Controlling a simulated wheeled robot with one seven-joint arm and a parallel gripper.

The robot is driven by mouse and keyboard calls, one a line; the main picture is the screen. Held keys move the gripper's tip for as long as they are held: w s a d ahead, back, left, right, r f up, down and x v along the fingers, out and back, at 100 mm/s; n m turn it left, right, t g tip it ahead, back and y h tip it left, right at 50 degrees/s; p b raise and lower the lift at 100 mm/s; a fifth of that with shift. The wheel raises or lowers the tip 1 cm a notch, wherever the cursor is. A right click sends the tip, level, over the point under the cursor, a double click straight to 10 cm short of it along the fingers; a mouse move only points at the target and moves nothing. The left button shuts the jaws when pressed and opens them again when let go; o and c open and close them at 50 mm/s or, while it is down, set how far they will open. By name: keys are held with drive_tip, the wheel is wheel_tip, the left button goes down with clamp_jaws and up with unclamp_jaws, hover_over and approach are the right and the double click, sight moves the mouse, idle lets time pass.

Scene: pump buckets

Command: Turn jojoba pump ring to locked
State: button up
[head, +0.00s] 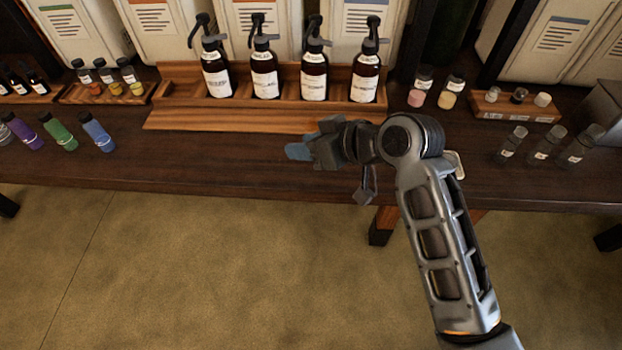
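Several dark pump bottles with black pump heads and white labels stand upright in a row in a wooden rack (220,119) at the back of the table. They are a far-left bottle (217,80), a second bottle (264,82), a third bottle (313,82) and a right bottle (364,84). The labels are too small to read, so I cannot tell which is jojoba, nor how any pump ring is set. My gripper (298,151) points left, in front of the rack and apart from the bottles. Its fingers overlap in this view, so its opening is unclear.
Small vials in a wooden tray (72,97) and coloured tubes, one blue (97,132), are at left. Pink (416,97) and cream (447,99) jars, a small wooden rack (515,107) and clear vials (545,145) are at right. White containers (365,25) stand behind.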

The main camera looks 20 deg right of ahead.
drive_tip(key=s+f+m+t, duration=0.1)
drive_tip(key=s+f+m, duration=0.1)
drive_tip(key=s, duration=0.3)
drive_tip(key=shift+a+f+t+h, duration=0.3)
drive_tip(key=shift+a+f, duration=0.05)
drive_tip(key=shift+f, duration=0.3)
